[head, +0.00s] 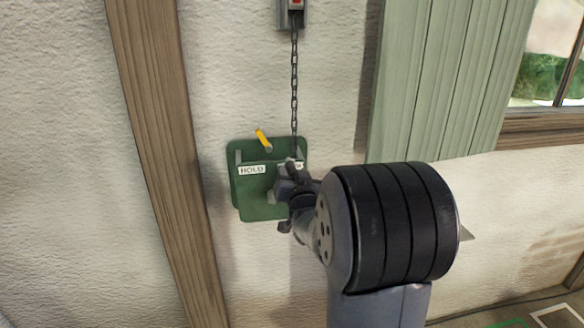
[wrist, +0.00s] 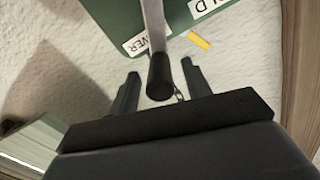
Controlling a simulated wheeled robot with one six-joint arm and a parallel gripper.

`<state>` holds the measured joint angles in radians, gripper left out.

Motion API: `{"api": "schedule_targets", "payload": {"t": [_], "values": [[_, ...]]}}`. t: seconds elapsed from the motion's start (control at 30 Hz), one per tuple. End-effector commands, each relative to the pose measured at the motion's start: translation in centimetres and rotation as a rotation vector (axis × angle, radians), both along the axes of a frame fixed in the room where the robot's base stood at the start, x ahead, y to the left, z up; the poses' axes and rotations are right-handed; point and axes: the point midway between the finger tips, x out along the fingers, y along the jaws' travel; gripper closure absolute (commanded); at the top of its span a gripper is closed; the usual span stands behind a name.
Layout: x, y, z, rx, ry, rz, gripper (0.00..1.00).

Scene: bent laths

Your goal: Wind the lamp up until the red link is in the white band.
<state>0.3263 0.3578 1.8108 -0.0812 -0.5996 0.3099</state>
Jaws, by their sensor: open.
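A green winch plate (head: 257,205) is fixed to the wall, with a HOLD label (head: 252,170) and a second label partly hidden by my gripper. A yellow-tipped lever (head: 262,139) tilts up and left on it. A dark chain (head: 294,85) runs up to a grey guide, where a red piece (head: 297,4) shows at the picture's top edge; its place against a white band cannot be told. In the wrist view, the crank's black grip (wrist: 160,82) lies between the two fingers of my open gripper (wrist: 160,67), with gaps on both sides. The lamp is not in view.
A wooden post (head: 160,130) stands left of the plate. A pale green shutter (head: 435,80) and a window are at the right. The white wall around the plate is clear. My arm hides the plate's lower right.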

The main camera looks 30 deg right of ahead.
Motion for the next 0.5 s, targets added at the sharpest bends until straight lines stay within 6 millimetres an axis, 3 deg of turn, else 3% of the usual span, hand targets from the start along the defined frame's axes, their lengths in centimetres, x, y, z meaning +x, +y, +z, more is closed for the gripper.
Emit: {"api": "schedule_targets", "payload": {"t": [0.2,0.5], "values": [[1.5,-0.4,0.0,0.0,0.0,0.0,0.54],[1.7,-0.5,0.0,0.0,0.0,0.0,0.54]]}}
